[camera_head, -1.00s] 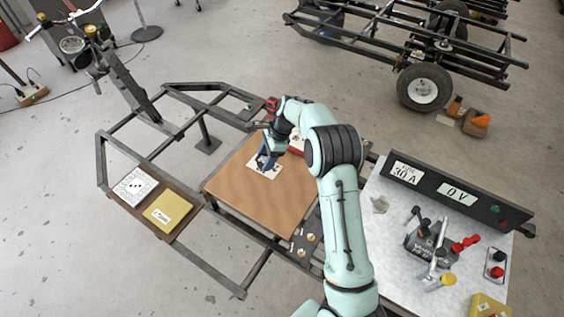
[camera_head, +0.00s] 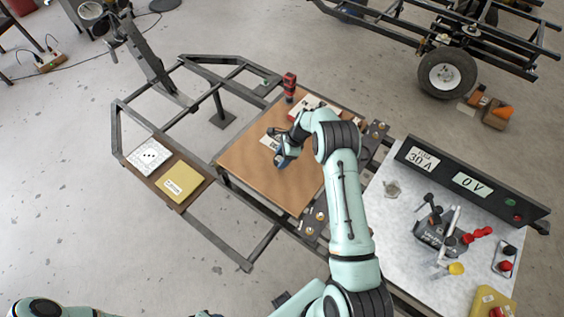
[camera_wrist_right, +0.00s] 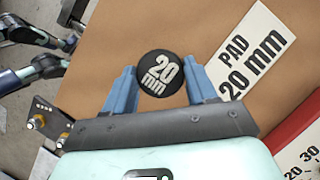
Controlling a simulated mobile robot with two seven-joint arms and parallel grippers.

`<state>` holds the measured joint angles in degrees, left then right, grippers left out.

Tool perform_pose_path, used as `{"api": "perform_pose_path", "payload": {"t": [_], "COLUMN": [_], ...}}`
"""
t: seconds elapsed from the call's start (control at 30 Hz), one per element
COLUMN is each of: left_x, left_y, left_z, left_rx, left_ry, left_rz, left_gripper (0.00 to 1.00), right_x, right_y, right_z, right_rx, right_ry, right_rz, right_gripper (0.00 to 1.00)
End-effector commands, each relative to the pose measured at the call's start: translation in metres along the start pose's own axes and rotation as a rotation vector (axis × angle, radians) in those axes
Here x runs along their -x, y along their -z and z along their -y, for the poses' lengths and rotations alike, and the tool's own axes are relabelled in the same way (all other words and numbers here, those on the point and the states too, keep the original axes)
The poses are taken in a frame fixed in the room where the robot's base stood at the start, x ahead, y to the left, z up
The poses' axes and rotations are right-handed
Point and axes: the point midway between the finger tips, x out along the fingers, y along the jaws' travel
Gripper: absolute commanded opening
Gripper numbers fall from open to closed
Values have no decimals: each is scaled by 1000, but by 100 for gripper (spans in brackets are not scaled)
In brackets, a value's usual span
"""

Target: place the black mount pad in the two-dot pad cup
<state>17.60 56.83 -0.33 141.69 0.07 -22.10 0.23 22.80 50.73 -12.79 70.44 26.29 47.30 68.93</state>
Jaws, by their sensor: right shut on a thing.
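My right gripper (camera_head: 282,161) is over the brown board (camera_head: 247,165), just off the white pad card (camera_head: 270,140). In the wrist view the blue fingers (camera_wrist_right: 160,88) are shut on the round black mount pad (camera_wrist_right: 160,73), marked "20 mm". The card reading "PAD 20 mm" (camera_wrist_right: 252,50) lies beside it, to the right. Dark plates with brass-coloured fittings (camera_head: 320,216) sit by the board's right edge; part of one shows in the wrist view (camera_wrist_right: 40,122). I cannot tell which fitting is the two-dot pad cup. My left gripper is not seen.
A red tool (camera_head: 289,84) and red-and-white box (camera_head: 308,106) stand at the board's far end. A dotted card (camera_head: 149,154) and yellow pad (camera_head: 181,181) lie left. A white bench (camera_head: 390,215) with a meter panel is right. The near part of the board is clear.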

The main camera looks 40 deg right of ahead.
Motion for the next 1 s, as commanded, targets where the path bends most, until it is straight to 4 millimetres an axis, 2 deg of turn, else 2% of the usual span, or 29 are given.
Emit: {"api": "perform_pose_path", "payload": {"t": [0.2,0.6,0.63,0.7,1.0], "left_x": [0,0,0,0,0], "left_y": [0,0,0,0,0], "left_z": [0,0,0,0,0], "left_rx": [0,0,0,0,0], "left_ry": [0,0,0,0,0], "left_rz": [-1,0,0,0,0], "left_gripper": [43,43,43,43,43], "right_x": [-30,-36,-35,-35,-33], "right_y": [13,15,15,15,14], "right_z": [-1,-1,0,0,0], "right_rx": [0,0,0,0,0], "right_ry": [-2,-1,-1,-1,-1], "right_rz": [-1,-1,-1,-1,-1], "right_gripper": [26,26,66,82,82]}}
